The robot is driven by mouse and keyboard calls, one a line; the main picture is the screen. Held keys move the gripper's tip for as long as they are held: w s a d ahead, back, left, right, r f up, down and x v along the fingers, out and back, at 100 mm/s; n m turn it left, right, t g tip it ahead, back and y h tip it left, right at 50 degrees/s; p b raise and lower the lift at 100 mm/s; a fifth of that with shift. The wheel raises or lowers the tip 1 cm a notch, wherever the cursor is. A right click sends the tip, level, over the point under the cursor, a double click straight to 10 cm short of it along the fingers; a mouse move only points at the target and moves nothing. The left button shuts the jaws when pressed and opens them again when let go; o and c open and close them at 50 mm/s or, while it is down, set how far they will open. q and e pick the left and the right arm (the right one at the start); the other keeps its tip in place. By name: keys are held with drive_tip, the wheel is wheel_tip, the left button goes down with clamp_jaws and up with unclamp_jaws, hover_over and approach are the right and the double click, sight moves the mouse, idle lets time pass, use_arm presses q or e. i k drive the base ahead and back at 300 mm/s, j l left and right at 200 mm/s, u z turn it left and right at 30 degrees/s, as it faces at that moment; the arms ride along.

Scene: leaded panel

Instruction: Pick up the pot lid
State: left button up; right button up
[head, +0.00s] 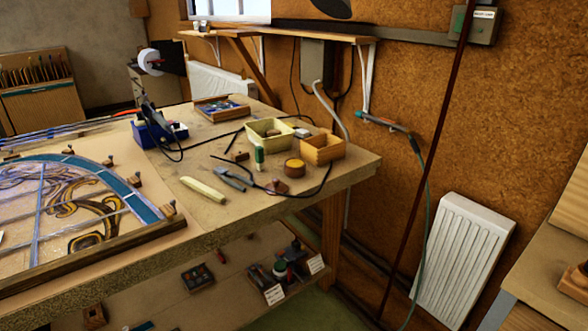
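A small round pot (295,168), yellowish with a brown top, stands on the workbench near its right end. The brown top may be its lid, but it is too small to tell whether this is a separate piece. I see no other clear pot lid. Neither of my grippers is in view.
Around the pot are a wooden box (323,149), a yellow-green tub (270,132), a green-and-white bottle (259,157), pliers (230,178) and dark cables. A leaded panel (70,205) covers the bench's left. A dark red pole (432,150) stands right of the bench.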

sight(276, 185)
drive_tip(key=i+j+z, duration=0.1)
drive_tip(key=i+j, duration=0.85)
drive_tip(key=j, duration=0.25)
drive_tip(key=i+z, duration=0.05)
